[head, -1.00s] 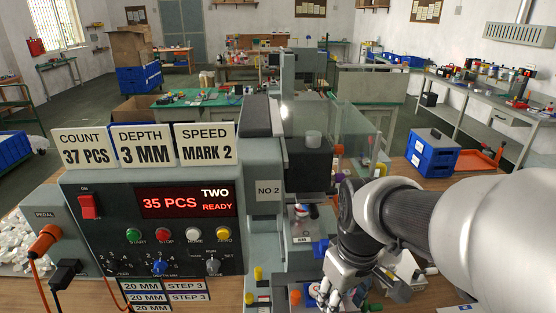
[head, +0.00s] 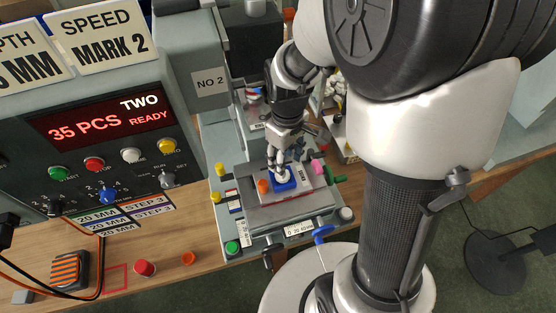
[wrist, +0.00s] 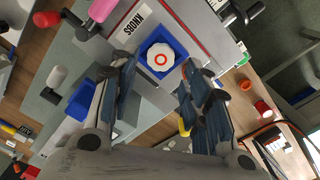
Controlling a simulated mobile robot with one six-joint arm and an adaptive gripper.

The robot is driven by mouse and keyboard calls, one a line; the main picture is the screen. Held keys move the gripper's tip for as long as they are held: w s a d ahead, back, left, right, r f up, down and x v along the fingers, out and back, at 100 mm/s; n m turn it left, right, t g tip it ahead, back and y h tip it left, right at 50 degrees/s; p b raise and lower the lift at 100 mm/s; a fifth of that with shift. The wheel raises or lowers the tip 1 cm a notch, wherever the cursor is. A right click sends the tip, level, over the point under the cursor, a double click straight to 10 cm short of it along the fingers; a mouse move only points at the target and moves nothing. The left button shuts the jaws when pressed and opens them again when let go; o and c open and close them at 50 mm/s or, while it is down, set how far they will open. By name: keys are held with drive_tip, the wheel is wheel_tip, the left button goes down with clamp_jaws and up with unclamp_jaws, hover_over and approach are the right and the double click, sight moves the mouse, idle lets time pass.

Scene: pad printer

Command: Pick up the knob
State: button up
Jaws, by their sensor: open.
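The knob (wrist: 161,58) is white and round with a red ring on top. It sits in a blue square holder (wrist: 152,39) on a plate labelled KNOBS. In the head view the white knob (head: 282,176) shows in the blue holder (head: 291,185), partly covered by my gripper (head: 281,160). My gripper (wrist: 155,70) is open and points down, with one finger on each side of the knob in the wrist view. I cannot tell how far the fingertips are above it.
An orange peg (head: 263,186) and a pink knob (head: 318,167) flank the holder. The control box (head: 60,140) stands at left. A red cap (head: 145,268) and an orange ring (head: 190,258) lie on the wooden table, with bare wood between them and the fixture.

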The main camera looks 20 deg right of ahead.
wheel_tip(320, 180, down, 7)
drive_tip(key=shift+a+r+b, duration=0.15)
drive_tip(key=shift+b, duration=1.05)
drive_tip(key=shift+r, duration=0.1)
drive_tip(key=shift+c, duration=0.5)
drive_tip(key=c, duration=0.5)
